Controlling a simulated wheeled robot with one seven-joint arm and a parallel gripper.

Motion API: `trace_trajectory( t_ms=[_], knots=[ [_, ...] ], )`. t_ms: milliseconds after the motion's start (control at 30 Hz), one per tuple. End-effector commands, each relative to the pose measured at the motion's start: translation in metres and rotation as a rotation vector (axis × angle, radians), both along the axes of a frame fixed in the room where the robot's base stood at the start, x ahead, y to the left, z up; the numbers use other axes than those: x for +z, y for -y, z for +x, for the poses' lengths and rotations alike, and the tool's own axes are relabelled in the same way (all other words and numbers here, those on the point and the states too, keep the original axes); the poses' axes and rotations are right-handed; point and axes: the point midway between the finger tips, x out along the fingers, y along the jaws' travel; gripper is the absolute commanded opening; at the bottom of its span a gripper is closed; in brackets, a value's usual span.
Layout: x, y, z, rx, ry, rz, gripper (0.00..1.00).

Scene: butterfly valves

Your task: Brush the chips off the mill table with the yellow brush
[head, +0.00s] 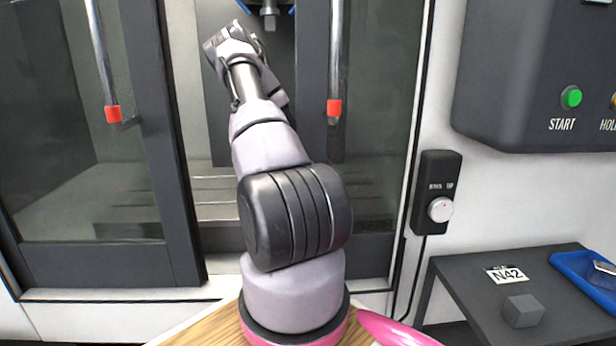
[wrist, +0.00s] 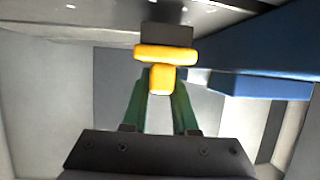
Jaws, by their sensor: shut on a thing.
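The yellow brush (wrist: 166,53) is in my gripper (wrist: 161,77) in the wrist view. Its handle stub is between the two green fingers, and a dark grey block, seemingly the bristles, is beyond the yellow crossbar. The bristle end is close to a grey surface along the top edge; I cannot tell whether they touch. A few small pale specks show on that surface, too small to tell if they are chips. In the head view, the slotted mill table (head: 212,187) is inside the machine, partly behind my arm. The fingers and brush are hidden there.
My arm reaches through the gap between the left door (head: 165,150) and right door (head: 371,80). The spindle (head: 269,14) hangs at the top. A large blue body (wrist: 262,55) is right of the brush. A side table (head: 470,295) bears a grey block (head: 523,311) and blue tray (head: 585,275).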

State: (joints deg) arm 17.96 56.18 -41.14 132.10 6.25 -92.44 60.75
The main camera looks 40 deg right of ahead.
Motion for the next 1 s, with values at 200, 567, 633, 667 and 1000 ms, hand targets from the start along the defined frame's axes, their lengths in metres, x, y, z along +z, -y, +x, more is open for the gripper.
trace_trajectory(
  t_ms=[200, 567, 633, 667, 1000],
  knots=[
    [-0.005, 0.000, 0.000, 0.000, 0.000, 0.000, 0.00],
    [-0.012, 0.000, 0.000, 0.001, 0.000, 0.000, 0.00],
    [-0.013, 0.000, 0.000, 0.000, 0.000, 0.000, 0.00],
    [-0.014, 0.000, 0.000, 0.000, 0.000, 0.000, 0.00],
    [-0.014, -0.007, -0.009, -0.002, 0.001, 0.002, 0.00]
  ],
)
